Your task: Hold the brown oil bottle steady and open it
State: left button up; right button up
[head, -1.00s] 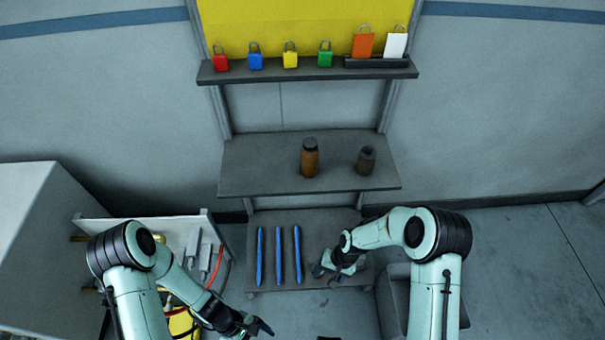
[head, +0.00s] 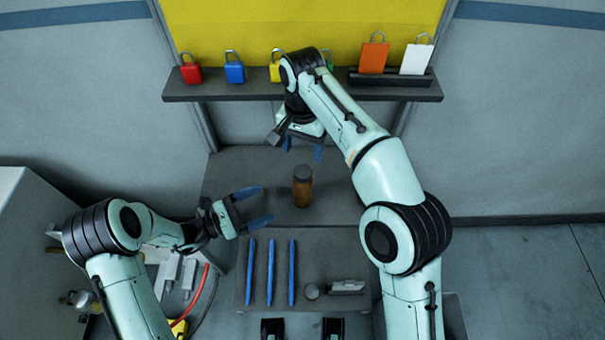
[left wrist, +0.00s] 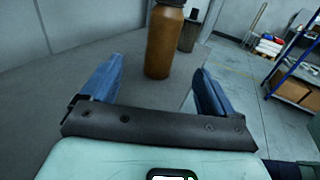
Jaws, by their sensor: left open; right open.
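The brown oil bottle (head: 302,192) with its dark cap (head: 303,172) stands upright on the middle shelf (head: 235,165). In the left wrist view the bottle (left wrist: 164,45) stands ahead, in line with the gap between the fingers, beyond their tips. My left gripper (head: 264,207) is open and empty to the left of the bottle, its fingers pointing at it. My right gripper (head: 302,151) is open above and behind the bottle's cap, fingers pointing down, apart from it.
Another dark bottle (left wrist: 189,32) shows behind the oil bottle in the left wrist view; my right arm hides it in the head view. Padlocks such as the red one (head: 191,74) and tags line the upper shelf (head: 230,92). Blue pens (head: 271,272) lie on the lower shelf.

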aim_at(302, 171)
pick_arm(q)
jog(key=x, duration=1.3)
jog(key=shift+s+d, duration=0.2)
pick_arm(e)
jog(key=shift+s, duration=0.25)
pick_arm(q)
grip_shut()
pick_arm(e)
jog(key=m, duration=0.4)
jog(key=shift+f, duration=3.95)
